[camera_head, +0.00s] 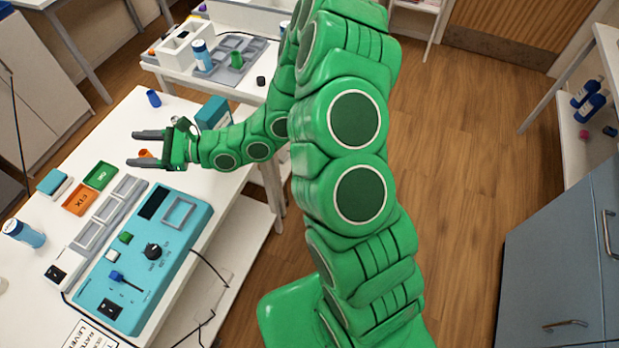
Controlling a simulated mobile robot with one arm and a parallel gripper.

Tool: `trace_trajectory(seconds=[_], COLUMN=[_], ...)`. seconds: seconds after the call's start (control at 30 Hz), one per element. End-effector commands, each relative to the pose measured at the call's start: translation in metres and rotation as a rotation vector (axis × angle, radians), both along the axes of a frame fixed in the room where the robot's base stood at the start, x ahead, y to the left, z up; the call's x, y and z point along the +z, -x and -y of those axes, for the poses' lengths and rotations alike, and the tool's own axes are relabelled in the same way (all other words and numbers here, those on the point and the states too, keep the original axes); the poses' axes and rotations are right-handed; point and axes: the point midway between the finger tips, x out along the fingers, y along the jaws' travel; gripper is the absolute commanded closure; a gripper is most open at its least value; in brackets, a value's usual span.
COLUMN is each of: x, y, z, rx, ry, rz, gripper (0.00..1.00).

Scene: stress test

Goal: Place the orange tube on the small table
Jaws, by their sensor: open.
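The orange tube (145,153) shows as a small orange shape on the white workbench (120,125), between the two grey fingers of my gripper in this view. My gripper (133,148) is open, its fingers spread and pointing left. I cannot tell whether it touches the tube or is above it, and part of the tube is hidden. A smaller white table (187,89) stands behind the workbench; I cannot be sure it is the small table named. Another small orange thing (151,51) is near its left edge.
The workbench holds a blue tube (153,98), a teal box (213,113), an orange tray (80,200), a green tray (100,176) and a teal control panel (180,235). The back table has a white rack (178,52), a bottle (201,55) and a black piece (261,81).

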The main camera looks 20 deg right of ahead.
Motion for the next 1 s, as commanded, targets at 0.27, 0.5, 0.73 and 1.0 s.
trace_trajectory(seconds=[0.27, 0.5, 0.73, 1.0], x=[0.072, 0.108, 0.127, 0.13], y=[0.062, 0.121, 0.176, 0.23], z=[-0.01, -0.006, 0.01, 0.042], rx=[0.23, 0.424, 0.602, 0.796], ry=[0.022, 0.08, 0.173, 0.325], rz=[0.202, 0.359, 0.499, 0.641], gripper=[0.38, 0.38, 0.38, 0.38])
